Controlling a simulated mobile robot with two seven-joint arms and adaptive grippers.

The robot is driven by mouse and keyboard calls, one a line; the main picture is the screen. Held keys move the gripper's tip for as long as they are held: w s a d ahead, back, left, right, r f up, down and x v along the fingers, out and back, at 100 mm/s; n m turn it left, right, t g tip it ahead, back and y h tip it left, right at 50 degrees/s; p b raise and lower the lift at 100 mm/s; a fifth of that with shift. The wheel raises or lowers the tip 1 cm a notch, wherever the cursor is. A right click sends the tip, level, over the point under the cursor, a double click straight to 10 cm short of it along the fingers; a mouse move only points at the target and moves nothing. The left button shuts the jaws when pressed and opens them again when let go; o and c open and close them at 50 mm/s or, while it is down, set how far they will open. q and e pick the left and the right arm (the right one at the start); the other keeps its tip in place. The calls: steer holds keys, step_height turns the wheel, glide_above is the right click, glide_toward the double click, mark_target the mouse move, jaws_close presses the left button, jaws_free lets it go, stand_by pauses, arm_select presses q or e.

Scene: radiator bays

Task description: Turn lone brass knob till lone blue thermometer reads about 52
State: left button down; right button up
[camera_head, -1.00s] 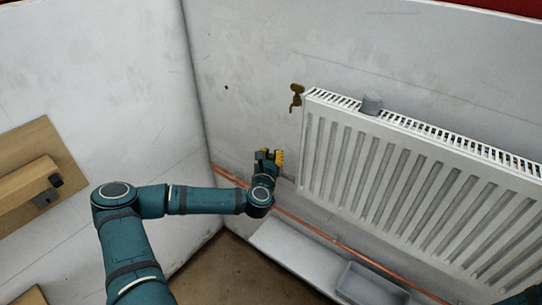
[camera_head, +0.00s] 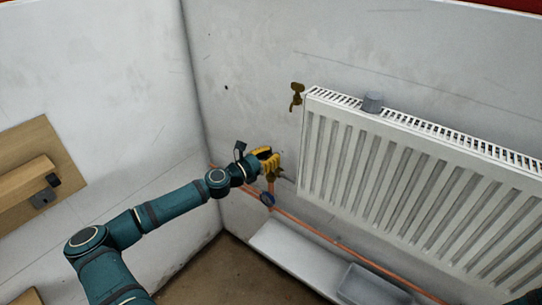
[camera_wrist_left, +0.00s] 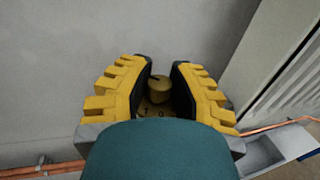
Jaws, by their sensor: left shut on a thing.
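My left gripper (camera_head: 268,160) has yellow, ridged fingers and stands at the wall just left of the radiator's lower left end. In the left wrist view its fingers (camera_wrist_left: 160,90) are shut on the brass knob (camera_wrist_left: 158,87), with one finger on each side of it. A scale with small numerals shows below the knob; the rest is hidden by my gripper. The blue thermometer (camera_head: 267,199) is a small round dial on the copper pipework below my gripper. Its reading is too small to tell. My right gripper is not in view.
A copper pipe (camera_head: 320,236) runs low along the wall above a grey ledge. A wooden piece (camera_head: 35,170) is at left.

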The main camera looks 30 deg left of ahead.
arm_select(q)
steer(key=m+g+h, duration=0.2)
steer(key=h, duration=0.1)
steer(key=m+g+h, duration=0.2)
steer(key=m+h, duration=0.1)
steer(key=h, duration=0.1)
steer(key=shift+w+a+p, duration=0.1)
steer(key=shift+a+p, duration=0.05)
steer(key=shift+p, duration=0.15)
steer(key=shift+m+g+h, duration=1.8)
steer(key=shift+m+g, duration=0.4)
steer(key=shift+g, duration=0.6)
steer(key=c, duration=0.8)
jaws_free()
steer(key=v, duration=1.2)
